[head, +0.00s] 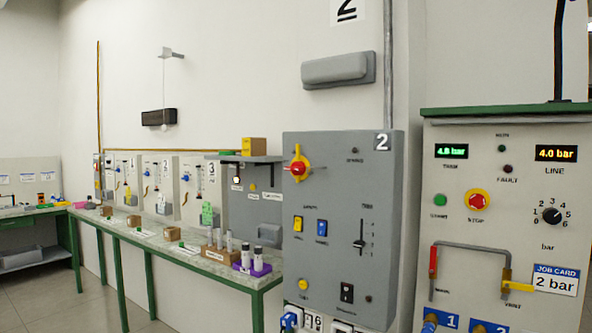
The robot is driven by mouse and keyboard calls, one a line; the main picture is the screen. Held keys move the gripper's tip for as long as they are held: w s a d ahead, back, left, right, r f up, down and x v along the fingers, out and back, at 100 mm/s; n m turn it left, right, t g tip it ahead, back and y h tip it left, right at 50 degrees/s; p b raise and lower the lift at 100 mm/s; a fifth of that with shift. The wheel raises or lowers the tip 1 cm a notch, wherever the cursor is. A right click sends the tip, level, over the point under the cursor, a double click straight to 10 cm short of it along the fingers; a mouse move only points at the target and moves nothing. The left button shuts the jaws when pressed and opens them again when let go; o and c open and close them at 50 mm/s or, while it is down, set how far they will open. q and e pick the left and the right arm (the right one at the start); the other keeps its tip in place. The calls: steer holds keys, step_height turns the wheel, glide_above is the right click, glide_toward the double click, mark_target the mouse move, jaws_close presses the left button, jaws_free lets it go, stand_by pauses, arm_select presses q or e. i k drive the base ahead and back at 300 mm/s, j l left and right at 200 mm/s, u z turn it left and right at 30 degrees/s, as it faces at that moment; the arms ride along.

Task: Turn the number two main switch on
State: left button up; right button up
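The grey panel (340,260) marked 2 hangs on the wall in the middle right of the head view. Its main switch (298,168) is at the upper left of the panel, a red rotary handle on a yellow plate. The handle is too small to tell which position it is in. A small dark lamp (355,150) labelled in tiny print sits at the panel's upper right and looks unlit. Neither of my grippers is in view.
A pressure console (500,190) with a green top stands at right. A long green-legged bench (170,248) with rods runs left. Floor is clear at bottom left.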

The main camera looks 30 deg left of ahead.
mark_target(298, 168)
steer(key=i, duration=0.6)
steer(key=i+l+u, duration=0.1)
steer(key=i+u, duration=0.35)
steer(key=i+l+u, duration=0.25)
steer(key=i+u, duration=0.25)
steer(key=k, duration=0.1)
